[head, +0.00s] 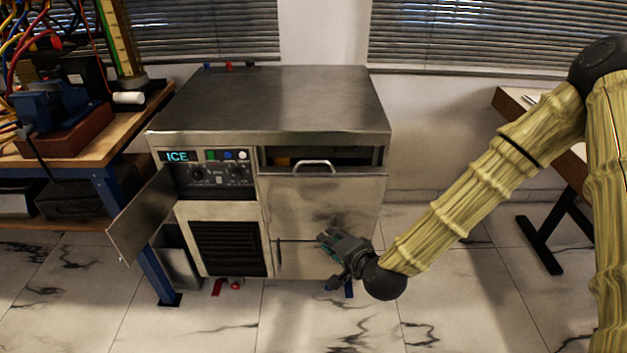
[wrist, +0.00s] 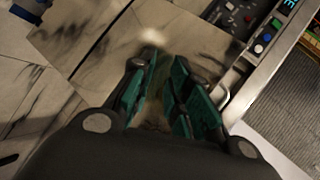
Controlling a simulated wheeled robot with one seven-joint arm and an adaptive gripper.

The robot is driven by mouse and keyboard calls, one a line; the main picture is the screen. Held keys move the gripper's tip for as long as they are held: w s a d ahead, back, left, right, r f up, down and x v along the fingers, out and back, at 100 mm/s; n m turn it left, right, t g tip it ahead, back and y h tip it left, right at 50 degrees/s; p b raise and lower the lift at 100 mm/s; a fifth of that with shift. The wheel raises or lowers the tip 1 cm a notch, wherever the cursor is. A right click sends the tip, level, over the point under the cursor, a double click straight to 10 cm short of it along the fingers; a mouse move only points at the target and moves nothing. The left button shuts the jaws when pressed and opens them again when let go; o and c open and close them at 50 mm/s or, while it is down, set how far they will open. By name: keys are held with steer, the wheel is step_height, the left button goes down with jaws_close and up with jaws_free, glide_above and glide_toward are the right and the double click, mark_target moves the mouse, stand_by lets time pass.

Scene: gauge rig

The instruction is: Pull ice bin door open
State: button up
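The ice machine is a steel cabinet (head: 285,105) with a lit ICE panel. Its ice bin door (head: 310,205) is the steel front on the right, with a bar handle (head: 315,163) along its upper edge. A dark gap shows above the door. My gripper (head: 331,262) is in front of the door's lower part, below the handle. In the wrist view my gripper (wrist: 160,75) has its teal-padded fingers apart, with nothing seen between them. The handle (wrist: 228,85) shows just right of the fingers there, apparently clear of them.
A small panel door (head: 142,215) hangs open at the left of the cabinet. A workbench (head: 125,135) with wires and tools stands on the left. A table (head: 540,120) is at the right, behind my arm. The marble floor (head: 300,320) in front is mostly clear.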

mark_target(314, 162)
steer(key=w+r+m+t+b, duration=0.45)
steer(key=w+r, duration=0.35)
steer(key=r, duration=0.4)
steer(key=shift+n+t+y, duration=0.25)
steer(key=shift+y, duration=0.05)
steer(key=b+x, duration=0.2)
steer(key=x, duration=0.9)
steer(key=shift+a, duration=0.2)
steer(key=shift+c, duration=0.4)
jaws_close()
